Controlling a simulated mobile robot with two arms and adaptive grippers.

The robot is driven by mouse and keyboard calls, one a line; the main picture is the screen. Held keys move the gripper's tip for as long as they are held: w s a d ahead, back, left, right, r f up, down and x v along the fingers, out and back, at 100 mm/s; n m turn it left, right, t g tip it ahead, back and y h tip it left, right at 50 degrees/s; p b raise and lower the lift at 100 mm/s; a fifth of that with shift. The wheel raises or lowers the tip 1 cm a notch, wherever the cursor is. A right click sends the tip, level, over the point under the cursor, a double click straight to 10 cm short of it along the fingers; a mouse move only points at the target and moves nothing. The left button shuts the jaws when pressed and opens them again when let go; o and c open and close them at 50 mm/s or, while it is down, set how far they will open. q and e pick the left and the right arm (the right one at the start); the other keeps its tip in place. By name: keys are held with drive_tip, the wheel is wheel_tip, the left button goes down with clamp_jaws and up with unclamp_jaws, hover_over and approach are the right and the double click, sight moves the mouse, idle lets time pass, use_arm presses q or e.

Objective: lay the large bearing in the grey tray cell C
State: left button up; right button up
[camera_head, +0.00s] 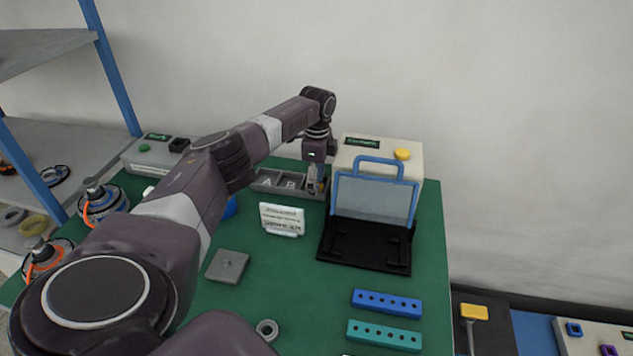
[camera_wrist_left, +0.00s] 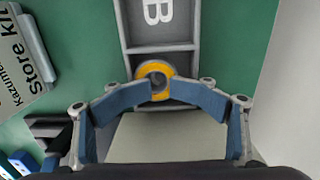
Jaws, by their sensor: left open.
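The grey tray (camera_head: 262,187) lies at the back of the green table, with cells A and B lettered in the head view. In the left wrist view the tray (camera_wrist_left: 195,47) shows cell B at the top. Below B, a ring-shaped bearing with a yellow face (camera_wrist_left: 154,66) appears to lie in the end cell, whose letter is hidden. My left gripper (camera_head: 315,188) points down over that end. Its blue fingers (camera_wrist_left: 161,88) are open, tips close over the bearing's near part; contact cannot be told. The head view hides the bearing. My right gripper is out of view.
A white machine with a blue-framed cover (camera_head: 375,190) stands just right of the tray. A white sign (camera_head: 282,219) stands in front. A grey square block (camera_head: 227,266), a small grey ring (camera_head: 267,329) and blue and teal bars (camera_head: 387,303) lie nearer. The table between is clear.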

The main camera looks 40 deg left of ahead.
use_arm(q)
drive_tip(key=shift+s+r, duration=0.1)
drive_tip(key=shift+r, duration=0.1)
drive_tip(key=shift+a+r, duration=0.1)
drive_tip(key=shift+r, duration=0.05)
drive_tip(key=shift+r, duration=0.3)
wheel_tip(320, 180, up, 13)
drive_tip(key=shift+f+b, duration=0.2)
drive_tip(key=shift+b, duration=0.1)
idle(0.5)
